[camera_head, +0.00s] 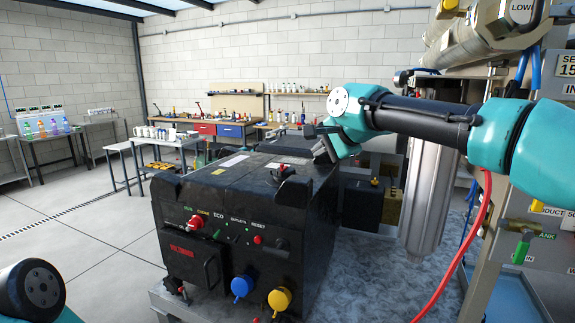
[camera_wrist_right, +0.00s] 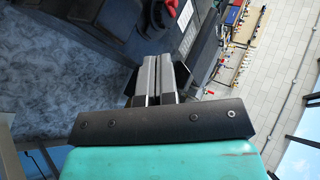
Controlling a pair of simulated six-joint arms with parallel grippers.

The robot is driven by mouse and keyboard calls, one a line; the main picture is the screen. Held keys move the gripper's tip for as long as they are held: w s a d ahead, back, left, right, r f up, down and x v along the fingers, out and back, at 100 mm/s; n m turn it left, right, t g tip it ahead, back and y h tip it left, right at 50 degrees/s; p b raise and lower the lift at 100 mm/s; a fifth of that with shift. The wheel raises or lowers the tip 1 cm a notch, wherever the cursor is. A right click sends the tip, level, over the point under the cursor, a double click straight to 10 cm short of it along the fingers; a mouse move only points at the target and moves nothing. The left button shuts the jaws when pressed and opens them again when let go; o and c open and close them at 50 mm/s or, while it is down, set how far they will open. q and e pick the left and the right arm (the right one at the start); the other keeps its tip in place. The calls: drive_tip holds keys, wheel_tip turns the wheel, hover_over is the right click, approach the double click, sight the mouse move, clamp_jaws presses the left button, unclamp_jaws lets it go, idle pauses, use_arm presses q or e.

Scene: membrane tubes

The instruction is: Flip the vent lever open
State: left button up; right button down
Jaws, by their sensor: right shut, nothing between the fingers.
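A black machine box (camera_head: 235,207) stands in the middle of the head view. On its top sits a small red-and-black fitting (camera_head: 281,172), which may be the vent lever; I cannot tell its position clearly. In the right wrist view a red-and-black part (camera_wrist_right: 172,10) shows at the top edge, beyond the fingers. My right gripper (camera_head: 322,153) is shut and empty. It is over the box's top right edge, to the right of the fitting and apart from it. Its closed fingers also show in the wrist view (camera_wrist_right: 158,65). My left gripper is out of view.
The box front carries a red knob (camera_head: 196,222), a blue knob (camera_head: 241,286) and a yellow knob (camera_head: 281,298). A grey cylinder (camera_head: 428,195) hangs right of the box. A green-handled valve (camera_head: 522,246) is at far right. Floor at left is clear.

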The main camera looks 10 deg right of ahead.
drive_tip(key=shift+w+f, duration=0.1)
approach(283, 168)
drive_tip(key=f, duration=0.1)
drive_tip(key=w+f, duration=0.1)
drive_tip(key=f, duration=0.1)
drive_tip(key=shift+w+a+f, duration=0.1)
drive_tip(key=shift+w+a, duration=0.05)
drive_tip(key=shift+a, duration=0.05)
drive_tip(key=w, duration=0.1)
drive_tip(key=w+a, duration=0.1)
drive_tip(key=shift+w+a+f, duration=0.25)
drive_tip(key=shift+w+f, duration=0.1)
drive_tip(key=shift+w, duration=0.05)
drive_tip(key=shift+w+a, duration=0.3)
drive_tip(key=shift+w, duration=0.15)
